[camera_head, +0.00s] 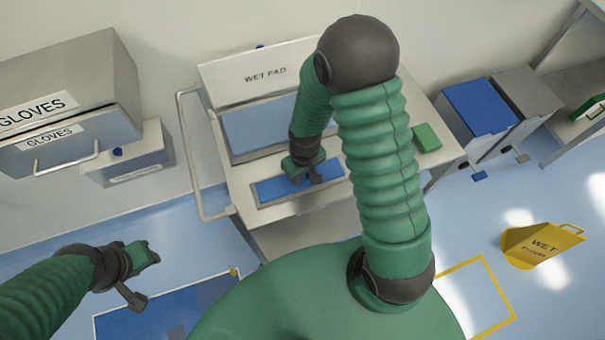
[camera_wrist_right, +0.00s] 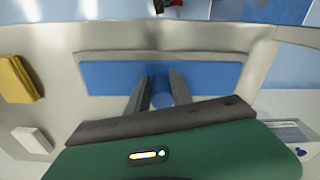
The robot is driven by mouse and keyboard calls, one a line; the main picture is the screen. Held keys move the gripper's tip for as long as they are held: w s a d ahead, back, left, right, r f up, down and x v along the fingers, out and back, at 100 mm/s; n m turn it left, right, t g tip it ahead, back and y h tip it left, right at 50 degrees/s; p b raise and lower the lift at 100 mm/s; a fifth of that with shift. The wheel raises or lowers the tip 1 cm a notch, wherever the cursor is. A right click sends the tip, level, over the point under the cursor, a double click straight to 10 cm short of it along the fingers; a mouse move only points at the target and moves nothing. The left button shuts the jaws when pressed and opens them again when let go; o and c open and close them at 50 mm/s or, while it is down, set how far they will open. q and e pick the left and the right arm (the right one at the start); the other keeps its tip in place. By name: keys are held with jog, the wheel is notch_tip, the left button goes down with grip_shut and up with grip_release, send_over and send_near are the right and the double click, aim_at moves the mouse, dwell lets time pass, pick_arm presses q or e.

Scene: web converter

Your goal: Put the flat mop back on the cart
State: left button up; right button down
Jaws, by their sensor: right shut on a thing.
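The cart (camera_head: 240,190) stands ahead of me with a light top and a raised panel marked WET PAD (camera_head: 265,75). Whether the mop touches the recess floor cannot be told. My left gripper (camera_head: 146,276) is open and empty, low at the left, away from the cart.
A green block (camera_head: 426,137) lies on the cart's right side. A yellow block (camera_wrist_right: 18,80) and white block (camera_wrist_right: 32,139) show in the wrist view. A tube handle (camera_head: 186,150) juts from the cart's left. A yellow wet-floor sign (camera_head: 540,245) stands on open floor at right.

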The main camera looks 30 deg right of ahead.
aim_at(305, 183)
jog(key=shift+s+a+f, duration=0.1)
jog(key=shift+s+f, duration=0.05)
jog(key=c, duration=1.4)
grip_release()
jog(key=shift+o, duration=1.3)
jog(key=shift+d+f, duration=0.1)
jog(key=shift+d, duration=0.25)
notch_tip(305, 183, up, 12)
jog(key=s+a+r+t, duration=0.2)
jog(key=s+a+r, duration=0.1)
jog(key=s+a, duration=0.1)
jog(key=shift+s+a+p, duration=0.25)
jog(key=shift+a+p, duration=0.05)
jog(key=shift+a, duration=0.2)
